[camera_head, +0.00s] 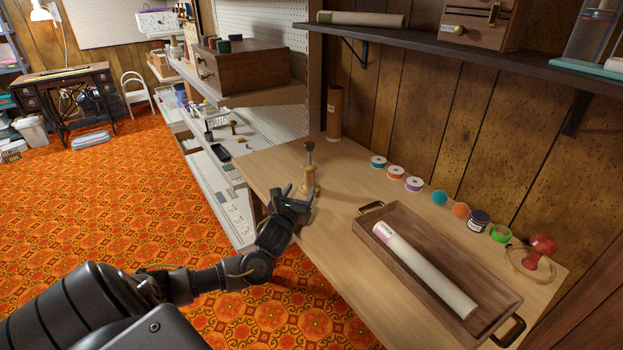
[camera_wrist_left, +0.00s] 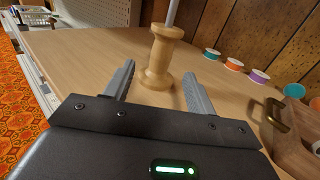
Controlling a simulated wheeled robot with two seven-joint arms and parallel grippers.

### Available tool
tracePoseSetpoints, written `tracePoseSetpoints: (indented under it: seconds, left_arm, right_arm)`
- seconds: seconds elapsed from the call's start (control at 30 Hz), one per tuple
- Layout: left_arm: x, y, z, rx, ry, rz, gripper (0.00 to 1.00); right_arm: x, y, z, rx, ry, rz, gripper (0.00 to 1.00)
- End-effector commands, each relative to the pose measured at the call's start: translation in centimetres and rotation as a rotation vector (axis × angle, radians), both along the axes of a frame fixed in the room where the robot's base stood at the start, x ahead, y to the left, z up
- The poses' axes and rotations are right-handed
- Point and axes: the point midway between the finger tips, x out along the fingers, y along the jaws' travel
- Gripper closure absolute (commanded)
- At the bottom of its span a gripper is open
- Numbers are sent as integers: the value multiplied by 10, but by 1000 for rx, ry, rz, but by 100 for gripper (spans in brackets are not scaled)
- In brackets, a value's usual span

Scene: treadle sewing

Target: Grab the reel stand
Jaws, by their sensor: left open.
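The reel stand (camera_head: 309,178) stands upright on the wooden table near its left end. It has a pale wooden spool-shaped body with a thin rod rising from it and a dark knob on top. In the left wrist view its wooden body (camera_wrist_left: 160,58) sits just beyond the fingertips, roughly centred between them. My left gripper (camera_head: 298,192) is open and low over the table, in front of the stand; its two grey fingers (camera_wrist_left: 155,82) point at the stand with nothing between them. My right gripper is not in view.
A brown tray (camera_head: 408,218) with a rolled tube (camera_head: 425,270) lies to the right. Several ribbon spools (camera_head: 396,173) line the wall side. A brown cylinder (camera_head: 334,110) stands behind the stand. A dark shelf (camera_head: 470,45) hangs above. The table between stand and tray is clear.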

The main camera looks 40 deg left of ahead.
Motion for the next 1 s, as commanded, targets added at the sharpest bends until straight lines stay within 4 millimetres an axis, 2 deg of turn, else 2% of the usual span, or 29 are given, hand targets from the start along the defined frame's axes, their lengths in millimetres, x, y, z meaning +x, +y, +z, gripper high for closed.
tracePoseSetpoints:
  seconds: [0.2, 0.47, 0.8, 1.0]
  left_arm:
    - [31, 13, 0, 0, -2, 3, 44]
    - [40, 15, 0, -1, 0, 0, 44]
    - [82, 29, 0, -1, -2, 1, 44]
    - [88, 31, 0, -1, 0, -1, 44]
  right_arm:
    - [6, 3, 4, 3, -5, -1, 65]
    - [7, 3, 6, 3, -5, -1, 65]
    - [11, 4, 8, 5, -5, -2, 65]
    - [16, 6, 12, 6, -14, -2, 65]
